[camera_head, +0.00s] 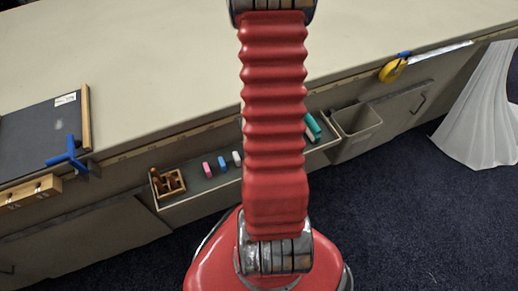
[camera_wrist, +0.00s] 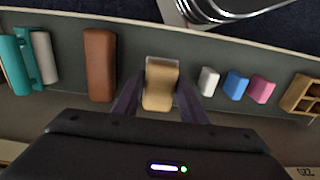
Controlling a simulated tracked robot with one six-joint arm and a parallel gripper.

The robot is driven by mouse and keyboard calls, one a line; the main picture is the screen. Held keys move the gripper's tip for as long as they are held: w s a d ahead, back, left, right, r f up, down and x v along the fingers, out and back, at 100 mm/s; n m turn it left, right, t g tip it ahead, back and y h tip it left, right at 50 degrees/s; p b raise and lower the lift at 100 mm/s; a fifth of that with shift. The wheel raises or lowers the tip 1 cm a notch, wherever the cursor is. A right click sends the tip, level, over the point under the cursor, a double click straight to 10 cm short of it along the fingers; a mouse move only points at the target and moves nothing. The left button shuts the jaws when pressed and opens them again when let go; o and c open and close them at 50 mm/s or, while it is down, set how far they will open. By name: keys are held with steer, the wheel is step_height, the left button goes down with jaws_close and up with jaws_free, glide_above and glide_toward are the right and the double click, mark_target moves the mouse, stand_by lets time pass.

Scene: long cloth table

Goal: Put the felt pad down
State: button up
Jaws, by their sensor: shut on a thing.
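In the wrist view, my gripper (camera_wrist: 159,92) is shut on a tan block, which I take to be the felt pad (camera_wrist: 160,72). The pad sits between the two dark fingers, with a pale grey edge at its far end. It is over the grey shelf tray (camera_wrist: 215,50); I cannot tell whether it touches the tray floor. In the head view my red arm hides the gripper and the pad.
Left of the pad stand a brown block (camera_wrist: 99,65), a pale piece (camera_wrist: 43,57) and a teal holder (camera_wrist: 17,62). To the right are white (camera_wrist: 208,81), blue (camera_wrist: 236,85) and pink (camera_wrist: 262,89) blocks and a wooden box (camera_wrist: 303,95). A bin (camera_head: 357,126) adjoins the tray.

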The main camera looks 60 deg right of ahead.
steer(key=shift+f, duration=2.05)
steer(key=shift+f, duration=0.1)
steer(key=o, duration=1.2)
step_height(320, 180, up, 11)
steer(key=shift+r, duration=0.6)
